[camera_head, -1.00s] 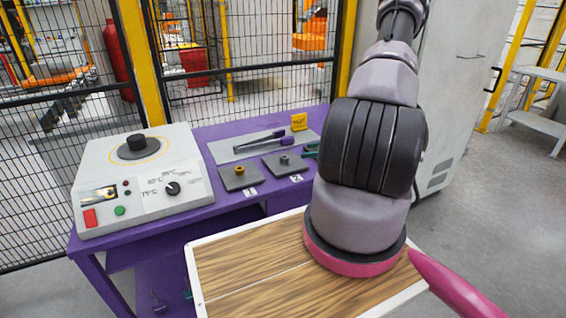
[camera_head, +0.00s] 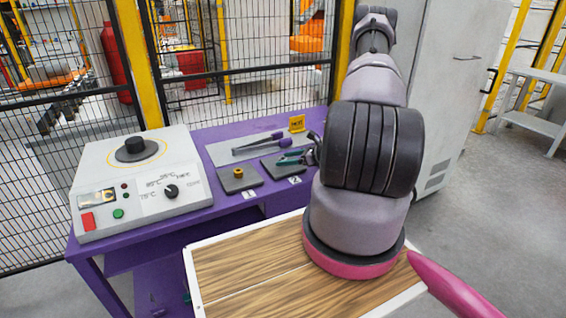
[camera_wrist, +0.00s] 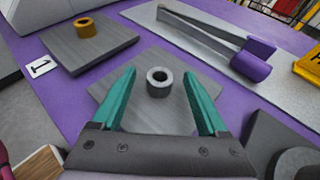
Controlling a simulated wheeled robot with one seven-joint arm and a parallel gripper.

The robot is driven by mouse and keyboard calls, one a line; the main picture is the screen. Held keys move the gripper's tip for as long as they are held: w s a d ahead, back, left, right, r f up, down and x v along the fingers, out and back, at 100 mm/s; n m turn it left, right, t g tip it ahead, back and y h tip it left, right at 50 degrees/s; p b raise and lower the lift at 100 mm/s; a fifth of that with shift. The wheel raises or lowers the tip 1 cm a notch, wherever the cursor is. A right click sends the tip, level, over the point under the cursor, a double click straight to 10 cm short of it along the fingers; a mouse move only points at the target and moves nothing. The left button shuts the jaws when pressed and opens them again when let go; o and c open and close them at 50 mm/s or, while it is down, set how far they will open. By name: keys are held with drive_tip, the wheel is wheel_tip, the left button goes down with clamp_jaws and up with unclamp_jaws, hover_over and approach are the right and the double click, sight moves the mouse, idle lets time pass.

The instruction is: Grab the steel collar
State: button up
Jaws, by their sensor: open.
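The steel collar (camera_wrist: 159,83) is a small grey ring standing on the grey plate (camera_wrist: 177,67) marked 2. In the wrist view it sits between and a little beyond the teal fingertips of my gripper (camera_wrist: 162,75). My gripper is open and nothing is held. The fingers are to either side of the collar and appear apart from it. In the head view my gripper (camera_head: 296,157) is over plate 2, and the collar is hidden or too small to make out there.
A brass-coloured ring (camera_wrist: 85,27) stands on plate 1 (camera_wrist: 90,48), left of the collar. Tongs with purple grips (camera_wrist: 225,45) lie on a grey sheet behind. A control box (camera_head: 140,180) stands on the purple table's left. A yellow sign (camera_head: 297,123) stands at the back.

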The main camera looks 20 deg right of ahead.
clamp_jaws()
